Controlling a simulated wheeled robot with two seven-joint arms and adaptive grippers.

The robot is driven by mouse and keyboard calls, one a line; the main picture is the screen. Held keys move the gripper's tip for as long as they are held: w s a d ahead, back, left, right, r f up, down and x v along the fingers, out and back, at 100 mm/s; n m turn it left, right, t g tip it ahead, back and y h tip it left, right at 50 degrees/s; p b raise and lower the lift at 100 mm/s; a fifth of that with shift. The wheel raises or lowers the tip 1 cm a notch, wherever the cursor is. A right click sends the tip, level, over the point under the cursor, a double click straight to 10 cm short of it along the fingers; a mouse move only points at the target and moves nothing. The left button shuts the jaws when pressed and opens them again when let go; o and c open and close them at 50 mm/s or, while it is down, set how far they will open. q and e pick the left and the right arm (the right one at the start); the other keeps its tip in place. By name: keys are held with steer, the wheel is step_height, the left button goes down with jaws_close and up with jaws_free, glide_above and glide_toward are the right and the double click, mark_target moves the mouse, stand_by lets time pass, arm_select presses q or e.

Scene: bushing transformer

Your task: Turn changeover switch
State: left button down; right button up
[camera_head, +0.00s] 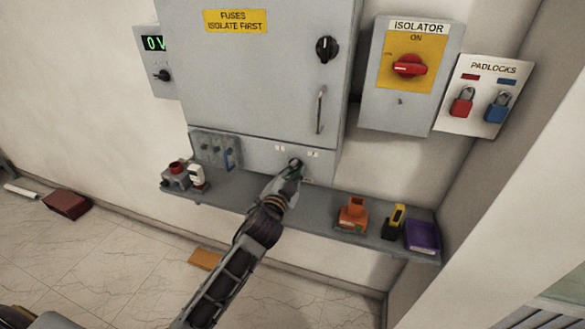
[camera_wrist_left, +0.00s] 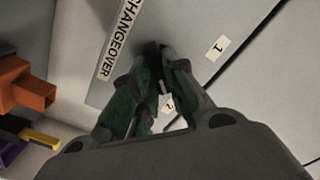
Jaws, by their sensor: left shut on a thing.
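The changeover switch sits on the grey lower panel (camera_head: 258,155) under the big cabinet. My left gripper (camera_head: 295,166) reaches it from below and is shut on its dark knob, which the fingers mostly hide. In the left wrist view the two fingers (camera_wrist_left: 158,68) close around the dark knob (camera_wrist_left: 151,52). The CHANGEOVER label (camera_wrist_left: 118,38) is beside it, with a "1" label (camera_wrist_left: 215,47) to the right and a small label (camera_wrist_left: 168,103) seen between the fingers. Which way the knob points is hidden. My right gripper is not in view.
A shelf (camera_head: 328,209) below holds an orange item (camera_head: 353,214), a yellow-black tool (camera_head: 394,220) and a purple item (camera_head: 422,236). A red isolator switch (camera_head: 409,66) and padlocks board (camera_head: 470,122) are at right. A cabinet handle (camera_head: 320,110) is above.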

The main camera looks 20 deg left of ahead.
arm_select(q)
steer(key=shift+m, duration=0.4)
steer(key=c, duration=1.4)
jaws_free()
steer(key=shift+c, duration=0.2)
steer(key=s, duration=1.2)
steer(key=shift+a, duration=0.2)
